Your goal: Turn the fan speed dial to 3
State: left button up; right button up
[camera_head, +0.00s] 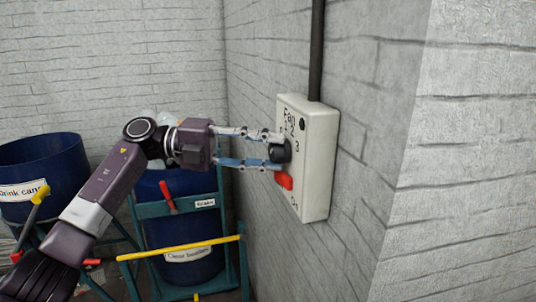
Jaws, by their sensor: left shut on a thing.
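The fan control box (316,165) is a pale box on the grey wall, marked "Fan" with digits including 2 and 3 on its front. The dark fan speed dial (285,152) sticks out from its front. My left gripper (279,152) reaches in from the left and is shut on the dial, one finger above it and one below. The fingers and the viewing angle partly hide the dial, and I cannot tell which number it points to. My right gripper is not in view.
A red part (284,180) sits on the box just below the dial. A dark conduit (316,50) runs up from the box. Blue bins (40,165) labelled for sorting stand behind my left arm, with a yellow bar (180,248) in front. The wall right of the box is bare.

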pick_arm(q)
jog(key=shift+f+m+y, duration=0.1)
jog(key=shift+m+y, duration=0.5)
jog(key=shift+m, duration=0.5)
jog(key=shift+t, duration=0.3)
jog(key=o, duration=1)
jog(key=shift+a, duration=0.2)
jog(key=a, duration=0.3)
jog(key=a+r, duration=0.1)
jog(key=a, duration=0.3)
jog(key=a+r, duration=0.1)
jog(key=a, duration=0.3)
jog(key=shift+w+a+r, duration=0.1)
jog(key=shift+w+a, duration=0.1)
jog(key=shift+w, duration=0.05)
